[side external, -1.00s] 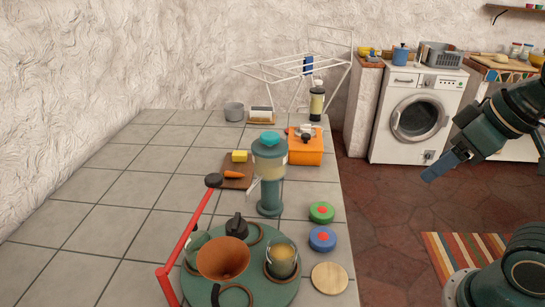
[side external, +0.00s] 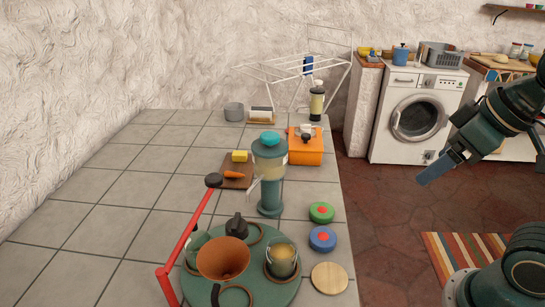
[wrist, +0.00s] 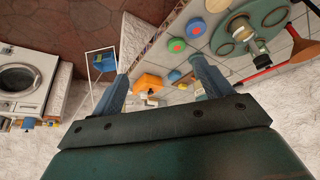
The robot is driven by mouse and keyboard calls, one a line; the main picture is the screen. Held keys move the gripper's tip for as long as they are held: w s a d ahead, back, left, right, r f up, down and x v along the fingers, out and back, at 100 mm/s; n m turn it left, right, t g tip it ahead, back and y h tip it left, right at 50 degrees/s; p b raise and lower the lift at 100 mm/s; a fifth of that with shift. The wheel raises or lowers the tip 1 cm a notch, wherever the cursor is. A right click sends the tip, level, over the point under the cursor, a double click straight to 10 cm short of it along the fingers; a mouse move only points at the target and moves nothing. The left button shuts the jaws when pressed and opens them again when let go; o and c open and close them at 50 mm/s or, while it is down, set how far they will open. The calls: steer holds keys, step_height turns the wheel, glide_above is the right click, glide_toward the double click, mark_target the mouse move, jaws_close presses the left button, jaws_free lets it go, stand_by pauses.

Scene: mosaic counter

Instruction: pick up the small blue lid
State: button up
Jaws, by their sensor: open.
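The small blue lid (side external: 323,240) is a round blue disc with a red centre. It lies flat on the tiled counter near its right edge, and it also shows in the wrist view (wrist: 196,28) at the upper right of centre. A similar green lid (side external: 321,212) with a red centre lies just behind it. My gripper (side external: 430,174) hangs in the air to the right of the counter, over the floor and well apart from the blue lid. In the wrist view its two fingers (wrist: 160,84) are spread apart with nothing held between them.
A round wooden disc (side external: 329,278) lies in front of the blue lid. A green round tray (side external: 282,293) with a copper funnel (side external: 222,258) and cups stands to its left. A tall teal-lidded dispenser (side external: 269,175) and an orange box (side external: 305,150) stand behind.

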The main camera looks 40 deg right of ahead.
steer(key=w+a+f+n+g+y, duration=0.1)
steer(key=w+a+f+n+g, duration=0.1)
steer(key=w+n, duration=0.5)
steer(key=w+a+f+n+g, duration=0.3)
steer(key=w+a+f+n, duration=0.2)
steer(key=n, duration=0.4)
steer(key=shift+w+a+f+n+y, duration=0.15)
steer(key=shift+w+a+n+y, duration=0.25)
steer(key=shift+w+a, duration=0.4)
steer(key=shift+w+d+f, duration=0.1)
steer(key=shift+w, duration=0.05)
glide_above(323, 236)
steer(key=shift+d+f, duration=0.25)
steer(key=shift+f, duration=1.85)
steer(key=shift+d+f, duration=0.2)
steer(key=shift+f, duration=1.85)
steer(key=shift+f, duration=0.1)
steer(key=shift+a+f, duration=0.15)
steer(key=shift+f, duration=1.1)
steer(key=shift+a+f, duration=0.1)
steer(key=shift+f, duration=1.1)
